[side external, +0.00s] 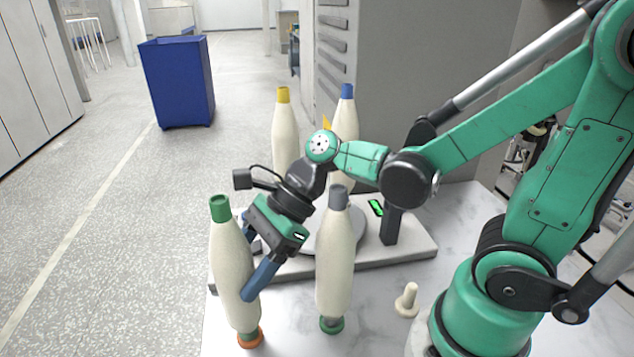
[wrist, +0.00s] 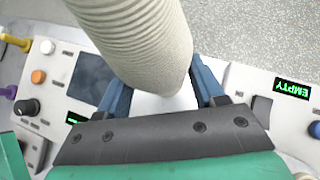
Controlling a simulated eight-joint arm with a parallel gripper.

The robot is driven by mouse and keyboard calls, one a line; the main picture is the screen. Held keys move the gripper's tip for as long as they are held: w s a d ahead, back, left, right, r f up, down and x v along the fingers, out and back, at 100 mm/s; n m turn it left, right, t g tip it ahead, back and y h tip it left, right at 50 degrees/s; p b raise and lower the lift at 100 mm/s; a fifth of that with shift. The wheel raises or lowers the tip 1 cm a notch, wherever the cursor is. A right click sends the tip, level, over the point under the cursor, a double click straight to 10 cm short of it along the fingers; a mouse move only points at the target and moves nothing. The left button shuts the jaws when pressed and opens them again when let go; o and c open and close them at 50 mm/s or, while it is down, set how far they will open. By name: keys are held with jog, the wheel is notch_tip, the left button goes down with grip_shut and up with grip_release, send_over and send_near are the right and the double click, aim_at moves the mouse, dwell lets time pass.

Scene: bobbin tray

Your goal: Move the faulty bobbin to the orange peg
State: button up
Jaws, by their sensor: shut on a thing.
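A cream bobbin with a green top (side external: 228,265) stands nearly upright, leaning slightly, at the table's left front edge. Its lower end meets an orange base (side external: 250,338), which I take as the orange peg; the peg's shaft is hidden. My gripper (side external: 249,280) is shut on this bobbin at its lower middle, a blue finger showing on its near side. In the wrist view the wound bobbin (wrist: 145,45) passes between the blue fingers (wrist: 160,95). No fault mark shows on it.
A grey-topped bobbin (side external: 335,265) stands close on the right on a green base. Yellow-topped (side external: 285,130) and blue-topped (side external: 345,115) bobbins stand behind. A bare cream peg (side external: 407,300) is at right. A panel's display (wrist: 292,89) reads EMPTY. A blue bin (side external: 178,82) stands on the floor.

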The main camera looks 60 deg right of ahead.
aim_at(241, 243)
dwell(0.4)
jog(key=o, duration=1.4)
jog(key=shift+o, duration=0.2)
jog(key=shift+r, duration=0.1)
notch_tip(241, 243, up, 20)
jog(key=shift+f, duration=0.2)
notch_tip(241, 243, down, 19)
jog(key=shift+f, duration=0.1)
dwell(0.4)
jog(key=shift+f, duration=0.25)
jog(key=shift+r, duration=1.8)
dwell(1.8)
